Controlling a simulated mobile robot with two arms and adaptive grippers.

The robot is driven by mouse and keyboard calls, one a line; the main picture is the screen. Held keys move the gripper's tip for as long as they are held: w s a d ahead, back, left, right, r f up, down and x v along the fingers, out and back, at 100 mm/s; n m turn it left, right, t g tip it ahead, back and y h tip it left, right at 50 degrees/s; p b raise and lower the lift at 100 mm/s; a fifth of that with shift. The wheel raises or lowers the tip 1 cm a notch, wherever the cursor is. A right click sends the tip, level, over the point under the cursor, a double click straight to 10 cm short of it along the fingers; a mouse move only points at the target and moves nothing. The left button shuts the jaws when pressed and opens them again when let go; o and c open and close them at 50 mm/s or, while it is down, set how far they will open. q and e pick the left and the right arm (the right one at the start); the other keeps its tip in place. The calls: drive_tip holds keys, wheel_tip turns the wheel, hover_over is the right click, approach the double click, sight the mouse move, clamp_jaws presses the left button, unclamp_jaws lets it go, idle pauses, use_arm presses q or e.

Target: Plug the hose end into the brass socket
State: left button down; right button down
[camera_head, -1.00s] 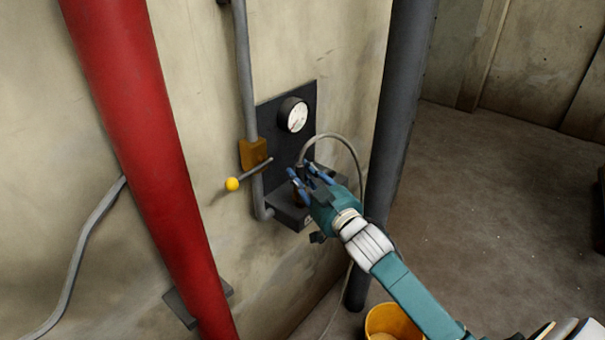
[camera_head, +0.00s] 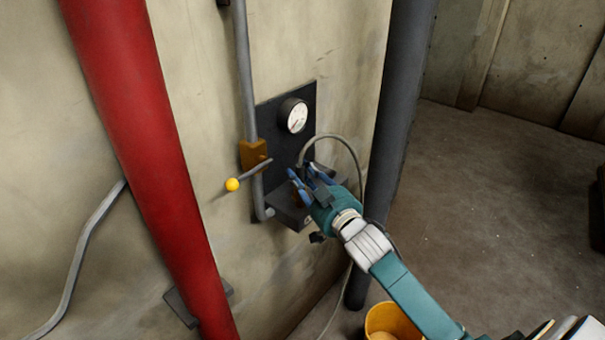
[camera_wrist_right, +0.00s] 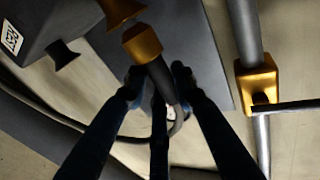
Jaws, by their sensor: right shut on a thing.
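The hose end (camera_wrist_right: 143,42) has a brass collar on a dark hose and shows in the right wrist view. My right gripper (camera_wrist_right: 158,80) is shut on the hose just behind this collar. The brass socket (camera_wrist_right: 120,9) sits beside the dark block at the top of that view, its flared mouth close to the collar. They look apart by a narrow gap, and their exact alignment is hard to judge. In the head view my right gripper (camera_head: 303,172) is in front of the wall panel and hides the hose end. My left gripper is not in view.
A dark panel (camera_head: 275,118) carries a gauge (camera_head: 294,115). Left of it are a grey pipe (camera_head: 243,70) and a yellow-knobbed lever (camera_head: 232,185). A red pipe (camera_head: 150,150) and a dark column (camera_head: 395,110) flank the area. A yellow bucket (camera_head: 388,322) stands below.

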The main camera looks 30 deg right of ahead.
drive_tip(key=shift+r, duration=0.1)
drive_tip(key=shift+f+b, duration=0.35)
drive_tip(key=shift+f, duration=0.35)
idle(0.4)
drive_tip(key=c, duration=1.7)
unclamp_jaws()
drive_tip(key=shift+f, duration=0.1)
drive_tip(key=shift+s, duration=0.1)
drive_tip(key=s+p, duration=0.3)
drive_tip(key=s, duration=0.8)
